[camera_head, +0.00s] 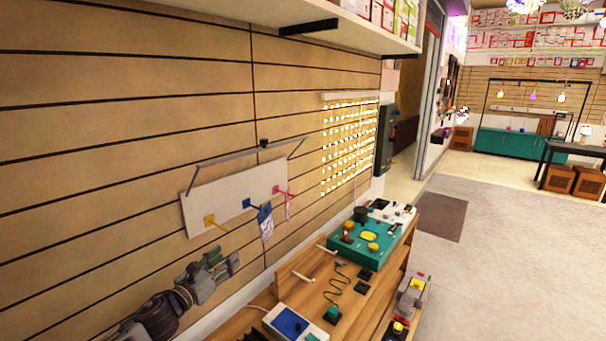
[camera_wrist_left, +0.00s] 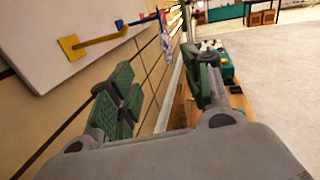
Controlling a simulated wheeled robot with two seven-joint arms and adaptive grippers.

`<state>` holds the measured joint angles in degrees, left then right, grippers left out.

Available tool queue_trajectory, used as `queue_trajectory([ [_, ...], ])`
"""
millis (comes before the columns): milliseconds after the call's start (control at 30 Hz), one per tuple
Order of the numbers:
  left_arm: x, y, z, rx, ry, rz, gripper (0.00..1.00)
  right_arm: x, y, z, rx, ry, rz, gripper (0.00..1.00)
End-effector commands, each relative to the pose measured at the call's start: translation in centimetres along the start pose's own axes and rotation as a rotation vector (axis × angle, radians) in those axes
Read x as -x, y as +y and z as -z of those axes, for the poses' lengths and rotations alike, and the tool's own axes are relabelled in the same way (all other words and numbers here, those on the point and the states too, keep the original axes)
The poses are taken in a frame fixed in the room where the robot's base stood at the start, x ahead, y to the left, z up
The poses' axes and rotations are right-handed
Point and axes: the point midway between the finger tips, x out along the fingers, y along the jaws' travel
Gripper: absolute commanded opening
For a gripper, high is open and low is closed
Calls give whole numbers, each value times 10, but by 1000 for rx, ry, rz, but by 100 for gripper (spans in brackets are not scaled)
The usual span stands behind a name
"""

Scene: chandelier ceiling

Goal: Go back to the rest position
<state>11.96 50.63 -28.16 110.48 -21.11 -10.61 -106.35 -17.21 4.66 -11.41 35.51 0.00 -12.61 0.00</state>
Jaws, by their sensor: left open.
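My left arm comes in from the lower left of the head view. My left gripper (camera_head: 222,266) is open and empty, close to the slatted wall and below a white board. In the left wrist view its two green-padded fingers (camera_wrist_left: 165,98) stand apart with nothing between them. The white board (camera_head: 232,198) hangs on the wall with a yellow hook (camera_head: 211,221), a blue hook (camera_head: 249,204) and a pink hook (camera_head: 281,190). A small patterned item (camera_head: 265,222) hangs from the blue hook. My right gripper is not in view.
A wooden bench (camera_head: 350,318) runs along the wall, bearing a teal box (camera_head: 357,243), a blue-and-white device (camera_head: 290,322) and a cable with a green plug. A shelf (camera_head: 320,27) juts out above. Open floor (camera_head: 500,260) lies to the right.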

Motion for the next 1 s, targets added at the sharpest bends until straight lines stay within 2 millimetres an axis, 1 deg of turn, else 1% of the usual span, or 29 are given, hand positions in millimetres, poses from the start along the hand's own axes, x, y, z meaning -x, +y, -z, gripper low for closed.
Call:
queue_trajectory([
  [267,3,-6,7,117,9,-34,49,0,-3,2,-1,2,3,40],
  [533,10,-13,21,326,26,-102,49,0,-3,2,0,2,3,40],
  [633,15,-17,30,448,34,-143,49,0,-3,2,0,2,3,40],
  [767,26,-24,47,668,49,-224,49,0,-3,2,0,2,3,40],
  [1000,55,-35,80,1084,65,-404,49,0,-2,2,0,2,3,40],
])
